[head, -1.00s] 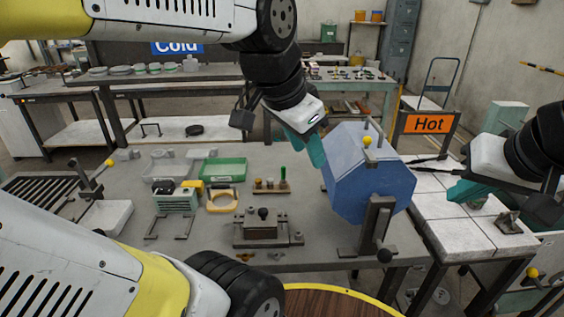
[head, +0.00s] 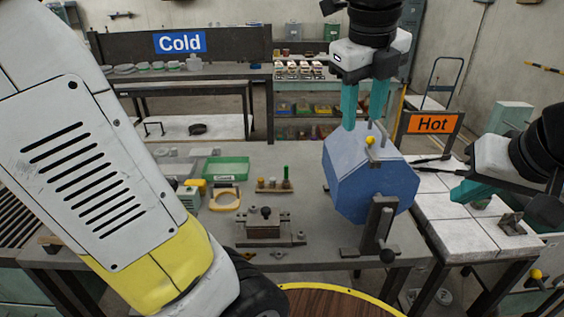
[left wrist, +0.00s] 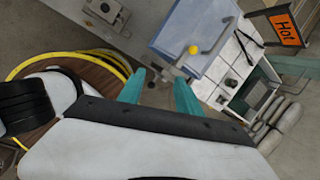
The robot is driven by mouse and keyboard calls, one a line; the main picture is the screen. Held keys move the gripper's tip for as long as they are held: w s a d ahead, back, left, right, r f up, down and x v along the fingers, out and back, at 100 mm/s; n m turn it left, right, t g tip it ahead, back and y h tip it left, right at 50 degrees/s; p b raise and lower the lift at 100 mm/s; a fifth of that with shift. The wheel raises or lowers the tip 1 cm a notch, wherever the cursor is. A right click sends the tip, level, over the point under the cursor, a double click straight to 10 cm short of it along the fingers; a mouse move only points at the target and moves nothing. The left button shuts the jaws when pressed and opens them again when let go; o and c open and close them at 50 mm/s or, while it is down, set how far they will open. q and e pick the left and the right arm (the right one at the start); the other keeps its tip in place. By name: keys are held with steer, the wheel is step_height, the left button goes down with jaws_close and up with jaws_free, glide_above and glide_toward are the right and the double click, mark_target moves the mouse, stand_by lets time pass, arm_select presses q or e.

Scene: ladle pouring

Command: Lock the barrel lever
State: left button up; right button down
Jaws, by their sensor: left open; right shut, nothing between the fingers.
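The blue many-sided barrel (head: 352,190) sits on a dark metal stand at the right of the grey table; it also shows in the left wrist view (left wrist: 172,38). A small lever with a yellow knob (head: 370,140) is on its upper side, beside grey upright bars; the knob shows in the left wrist view (left wrist: 194,49). My left gripper (head: 362,121) is open and points down just above the barrel's top, with its fingers near the bars and knob. I cannot tell whether they touch. My right gripper (head: 462,193) is shut and empty, right of the barrel.
The orange Hot sign (head: 432,123) and white tiled table (head: 440,205) are at the right. A clamp-like fixture (head: 265,224), a green tray (head: 226,167) and a yellow ring-shaped part (head: 224,199) lie left of the barrel. The table between fixture and barrel is clear.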

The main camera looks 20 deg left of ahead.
arm_select(q)
steer(key=d+r+m, duration=0.2)
steer(key=d+m, duration=0.2)
steer(key=m, duration=0.3)
steer(key=x, duration=0.9)
steer(key=shift+w+a+f+y, duration=0.3)
steer(key=shift+w+y, duration=0.1)
steer(key=shift+w, duration=0.15)
steer(key=shift+w+f, duration=0.1)
